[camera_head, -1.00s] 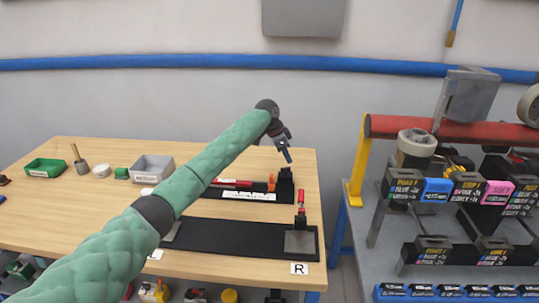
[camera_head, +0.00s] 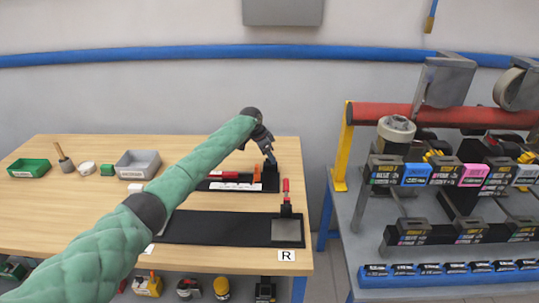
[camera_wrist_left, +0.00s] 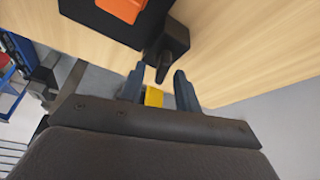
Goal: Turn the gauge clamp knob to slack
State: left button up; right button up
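The gauge (camera_head: 237,186) is a black base with a white label and red and orange parts, lying on the wooden table. A black block stands at its right end; in the left wrist view this end block (camera_wrist_left: 176,38) carries a dark knob-like part (camera_wrist_left: 158,62), which I take for the clamp knob. My left gripper (camera_head: 271,160) is just above this end in the head view. In the left wrist view the gripper (camera_wrist_left: 159,88) is open, its blue-grey fingers apart, with the knob's tip near the gap between them. I cannot tell whether they touch. My right gripper is out of view.
A long black fixture (camera_head: 215,229) with a grey plate and an upright red-handled part (camera_head: 286,190) lies in front of the gauge. A grey bin (camera_head: 147,162) and green tray (camera_head: 30,168) stand left. A grey rack with labelled bins (camera_head: 420,172) stands right, across a gap.

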pick_arm(q)
jog(key=shift+w+a+f, duration=0.1)
jog(key=shift+a+f, duration=0.05)
jog(key=shift+a, duration=0.1)
jog(key=shift+c, duration=0.8)
grip_shut()
jog(key=shift+r, duration=0.2)
